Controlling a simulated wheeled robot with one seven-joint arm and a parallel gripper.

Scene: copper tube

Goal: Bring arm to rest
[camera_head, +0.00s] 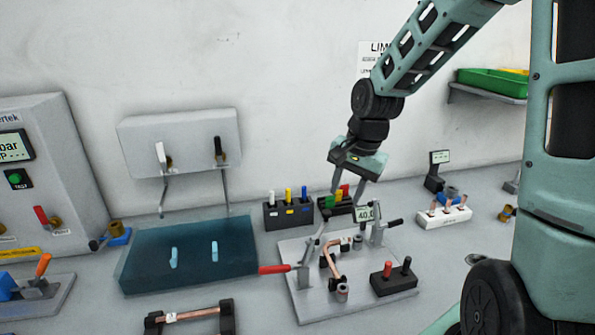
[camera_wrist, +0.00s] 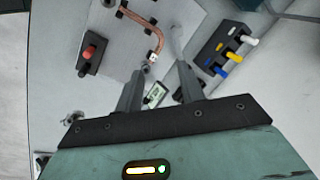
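My gripper (camera_head: 345,203) hangs above the back part of a grey fixture plate (camera_head: 300,249), fingers pointing down. In the wrist view its two fingers (camera_wrist: 159,78) stand apart, with nothing seen between them. A bent copper tube (camera_head: 331,262) is on the fixture plate, in front of my gripper in the head view. The tube also shows in the wrist view (camera_wrist: 150,29), beyond the fingertips and apart from them. My arm reaches in from the upper right.
A red-handled lever (camera_head: 275,269), a small display (camera_head: 366,213) and a black block with red and black knobs (camera_head: 394,278) are around the plate. Coloured-handle racks (camera_head: 289,214) stand behind. A blue tank (camera_head: 140,262) is left. Free bench lies at the front right.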

